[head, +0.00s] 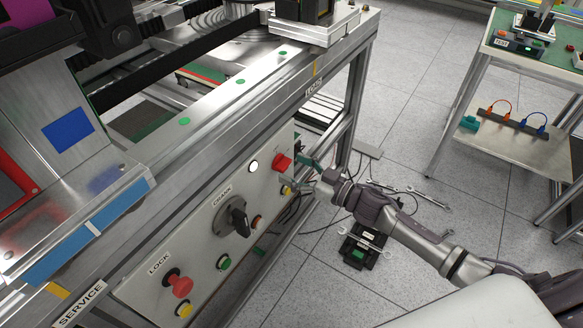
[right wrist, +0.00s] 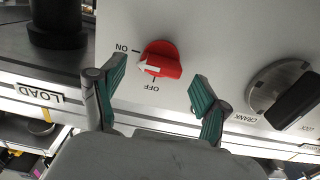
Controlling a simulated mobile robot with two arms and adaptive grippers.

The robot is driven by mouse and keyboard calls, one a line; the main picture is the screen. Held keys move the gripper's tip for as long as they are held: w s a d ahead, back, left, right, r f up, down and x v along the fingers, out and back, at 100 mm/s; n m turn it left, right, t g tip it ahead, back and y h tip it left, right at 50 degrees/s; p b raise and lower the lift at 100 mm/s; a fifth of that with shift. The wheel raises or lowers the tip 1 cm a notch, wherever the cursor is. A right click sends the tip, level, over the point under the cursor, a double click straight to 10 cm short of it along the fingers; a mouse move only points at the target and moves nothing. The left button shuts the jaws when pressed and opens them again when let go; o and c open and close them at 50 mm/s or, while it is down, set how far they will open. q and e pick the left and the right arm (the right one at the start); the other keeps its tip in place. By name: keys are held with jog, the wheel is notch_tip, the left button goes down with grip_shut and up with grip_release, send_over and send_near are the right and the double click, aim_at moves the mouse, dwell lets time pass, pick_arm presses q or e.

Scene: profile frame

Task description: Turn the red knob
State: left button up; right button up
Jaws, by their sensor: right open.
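The red knob (head: 282,162) sits on the light panel's right end, beside a lit white button. In the right wrist view the red knob (right wrist: 163,58) has a white mark at its lower left, with ON and OFF labels beside it. The mark seems to lie between the two labels. My right gripper (head: 301,173) is open in front of the panel, close to the knob. In the wrist view its green-padded fingers spread on either side below the knob, with no visible contact. My left gripper is not in view.
The panel also holds a dark CRANK knob (head: 237,217), a red LOCK button (head: 178,284) and several small buttons. A bench frame (head: 256,94) runs above it. Wrenches and a dark box (head: 362,246) lie on the floor. A cart (head: 519,108) stands at the right.

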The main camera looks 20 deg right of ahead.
jog(key=shift+w+a, duration=0.35)
jog(key=shift+w, duration=0.1)
jog(key=c, duration=1.2)
jog(key=shift+o, duration=0.2)
